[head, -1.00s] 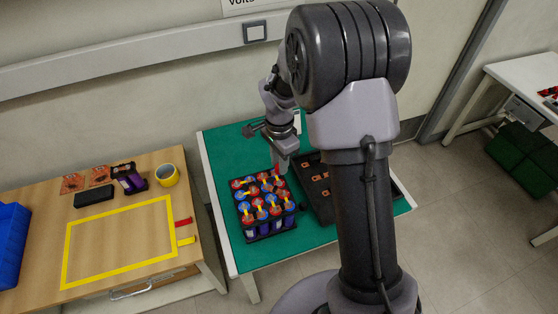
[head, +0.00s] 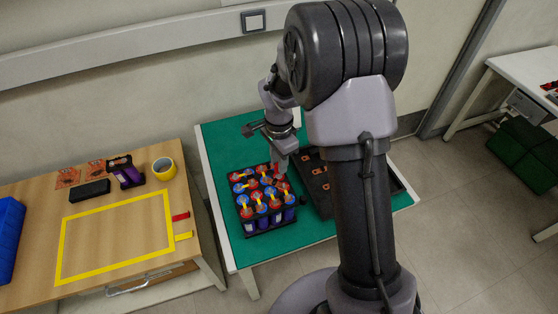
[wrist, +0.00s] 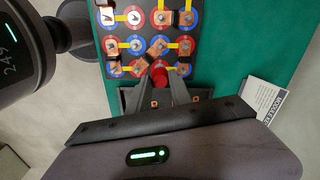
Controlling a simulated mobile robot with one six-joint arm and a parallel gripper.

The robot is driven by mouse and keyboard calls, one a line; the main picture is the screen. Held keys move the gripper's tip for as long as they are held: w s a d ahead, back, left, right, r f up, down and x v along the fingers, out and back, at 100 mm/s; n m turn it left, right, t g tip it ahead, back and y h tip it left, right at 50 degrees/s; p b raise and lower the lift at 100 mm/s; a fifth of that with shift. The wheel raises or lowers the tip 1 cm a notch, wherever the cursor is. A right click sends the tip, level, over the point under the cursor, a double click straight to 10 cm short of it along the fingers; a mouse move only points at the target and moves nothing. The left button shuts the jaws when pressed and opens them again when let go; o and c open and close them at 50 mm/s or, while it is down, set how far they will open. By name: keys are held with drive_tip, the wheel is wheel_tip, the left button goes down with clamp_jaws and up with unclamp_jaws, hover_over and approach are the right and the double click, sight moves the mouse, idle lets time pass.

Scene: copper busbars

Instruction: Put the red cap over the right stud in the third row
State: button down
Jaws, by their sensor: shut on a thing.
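The red cap (wrist: 160,76) is between my gripper's fingertips (wrist: 160,84) in the wrist view. My gripper is shut on it, at the near edge of the cell block (wrist: 100,57). The block has rows of red and blue rings with studs, yellow strips and copper busbars (wrist: 112,47). The cap and fingers hide part of a ring there; I cannot tell whether the cap touches a stud. In the head view my gripper (head: 280,166) is over the back right of the block (head: 262,228), and the cap is too small to make out clearly.
A dark tray (head: 318,205) with copper pieces stands right of the block on the green mat (head: 225,160). A white label card (wrist: 267,99) lies on the mat.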

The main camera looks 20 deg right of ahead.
drive_tip(key=shift+f+b, duration=0.95)
drive_tip(key=shift+f, duration=0.45)
drive_tip(key=shift+f+b, duration=0.2)
drive_tip(key=shift+b, duration=0.1)
drive_tip(key=c, duration=1.1)
unclamp_jaws()
wheel_tip(320, 180, up, 6)
drive_tip(key=p, duration=0.4)
drive_tip(key=shift+r+p, duration=0.15)
drive_tip(key=shift+p, duration=0.15)
